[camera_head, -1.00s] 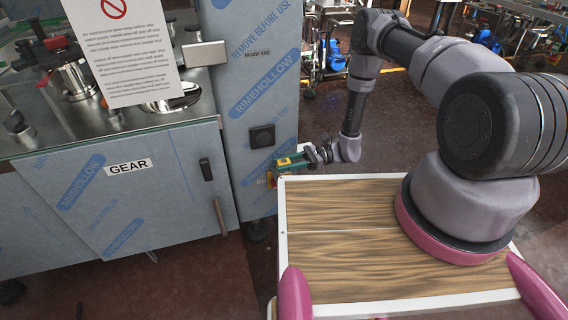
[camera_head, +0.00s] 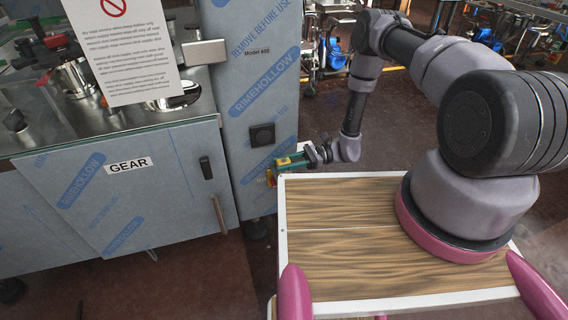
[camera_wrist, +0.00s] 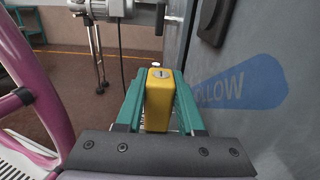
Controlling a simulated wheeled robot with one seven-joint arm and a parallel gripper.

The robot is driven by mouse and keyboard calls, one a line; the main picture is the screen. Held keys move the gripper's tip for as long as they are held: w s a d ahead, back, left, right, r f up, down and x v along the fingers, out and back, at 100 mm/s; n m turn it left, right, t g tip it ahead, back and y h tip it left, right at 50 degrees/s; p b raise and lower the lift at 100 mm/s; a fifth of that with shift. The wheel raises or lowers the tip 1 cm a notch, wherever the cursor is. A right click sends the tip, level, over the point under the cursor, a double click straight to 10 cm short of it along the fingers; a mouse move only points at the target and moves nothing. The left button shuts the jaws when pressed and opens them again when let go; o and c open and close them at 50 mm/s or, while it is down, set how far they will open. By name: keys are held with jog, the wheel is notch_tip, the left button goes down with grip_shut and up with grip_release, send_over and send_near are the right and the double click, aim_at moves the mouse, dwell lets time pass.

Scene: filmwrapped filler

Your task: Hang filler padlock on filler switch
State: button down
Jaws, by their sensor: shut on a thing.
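In the head view, the padlock (camera_head: 283,161) is a tiny yellow patch at the fingers. A small red and yellow part (camera_head: 270,178) shows on the column just behind and left of the gripper; it may be the switch, and most of it is hidden.
The film-wrapped column (camera_head: 262,85) stands close to the gripper, with a black square fitting (camera_head: 262,135) above it. The GEAR cabinet door (camera_head: 130,195) is to the left. My wood-grain top (camera_head: 340,255) lies to the right. Open floor shows beyond the arm.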

jog(key=shift+c, duration=2.2)
grip_release()
jog(key=shift+f, duration=0.1)
jog(key=v, duration=1.1)
jog(key=w+d+r+n+h, duration=0.15)
jog(key=r+n+h, duration=0.3)
jog(key=r, duration=1.15)
jog(key=w+d+r+n+h, duration=0.1)
jog(key=d+r+n+h, duration=0.3)
jog(key=r, duration=1.2)
jog(key=s+d+r+n+t+h, duration=0.1)
jog(key=s+d+r+t+h, duration=0.2)
jog(key=s+r+t, duration=0.3)
jog(key=s+d+r+n+t+h, duration=0.1)
jog(key=s+d+r+t+h, duration=0.2)
jog(key=s+r+t, duration=0.3)
jog(key=s+r+h, duration=0.1)
jog(key=s+r, duration=0.4)
jog(key=r, duration=0.6)
jog(key=shift+s+d, duration=0.3)
jog(key=shift+s, duration=0.05)
